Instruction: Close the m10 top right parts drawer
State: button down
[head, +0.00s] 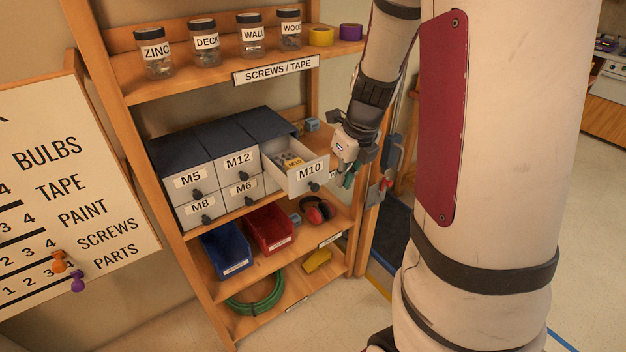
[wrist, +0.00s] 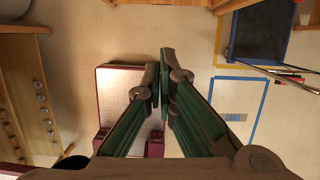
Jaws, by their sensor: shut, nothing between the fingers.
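The M10 drawer (head: 308,176) is the top right drawer of the grey parts cabinet (head: 208,160) in the head view. It is pulled well out, with small parts and a yellow label (head: 293,162) inside and a dark knob on its front. My gripper (head: 348,178) is just to the right of the drawer front, pointing down. In the head view I cannot tell whether it touches the drawer. In the wrist view the green-padded fingers of my gripper (wrist: 163,95) are together with nothing between them. The drawer does not show in the wrist view.
The cabinet stands on a wooden shelf unit (head: 200,262). The M12 drawer (head: 238,163) and its other visible neighbours are shut. Jars and tape rolls stand on the shelf above. A blue bin (head: 226,248), red bin (head: 268,230) and red earmuffs (head: 318,209) are below. Open floor lies right.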

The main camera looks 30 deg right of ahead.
aim_at(290, 161)
jog(key=w+f, duration=0.6)
jog(key=f, duration=0.3)
jog(key=shift+w+a, duration=0.15)
jog(key=shift+a, duration=0.05)
jog(key=shift+b, duration=0.3)
jog(key=w+b, duration=0.1)
jog(key=w, duration=0.4)
jog(key=w+b, duration=0.2)
jog(key=w, duration=0.3)
jog(key=w+b, duration=0.2)
jog(key=w, duration=0.4)
jog(key=shift+a, duration=0.3)
jog(key=shift+r, duration=0.1)
